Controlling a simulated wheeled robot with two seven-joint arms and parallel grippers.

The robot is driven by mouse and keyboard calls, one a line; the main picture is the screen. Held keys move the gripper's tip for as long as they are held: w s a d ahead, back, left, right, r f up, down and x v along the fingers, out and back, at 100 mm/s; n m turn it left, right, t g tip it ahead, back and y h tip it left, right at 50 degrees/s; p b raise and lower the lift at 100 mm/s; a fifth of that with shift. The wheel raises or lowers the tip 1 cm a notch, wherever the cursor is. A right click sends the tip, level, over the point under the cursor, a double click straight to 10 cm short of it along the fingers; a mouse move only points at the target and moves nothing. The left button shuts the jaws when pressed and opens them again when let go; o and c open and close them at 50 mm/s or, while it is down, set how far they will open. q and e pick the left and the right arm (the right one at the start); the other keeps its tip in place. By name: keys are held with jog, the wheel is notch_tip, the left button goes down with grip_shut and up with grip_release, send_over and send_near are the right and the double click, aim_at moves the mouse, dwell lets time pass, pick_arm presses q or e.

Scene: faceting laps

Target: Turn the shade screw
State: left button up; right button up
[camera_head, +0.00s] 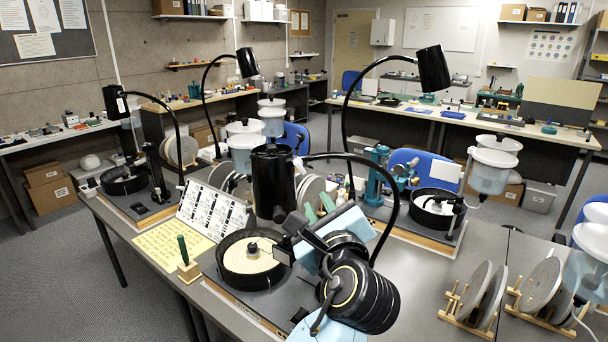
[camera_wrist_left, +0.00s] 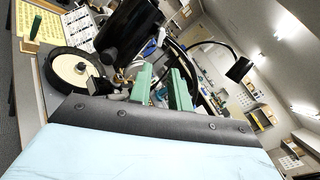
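A black cylindrical lamp shade (camera_head: 273,182) hangs on a curved black gooseneck over a round lap in a black pan (camera_head: 252,262). The shade also shows large at the top of the left wrist view (camera_wrist_left: 127,32). My right gripper is not in view.
Grey discs stand in wooden racks (camera_head: 476,292) at right. Other lamps (camera_head: 433,68) and white-lidded tanks (camera_head: 492,168) stand behind.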

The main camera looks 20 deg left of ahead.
aim_at(302, 172)
pick_arm(q)
jog(key=x, duration=1.3)
jog(key=shift+w+p, duration=0.1)
jog(key=shift+p, duration=0.2)
jog(key=shift+c, duration=0.5)
grip_shut()
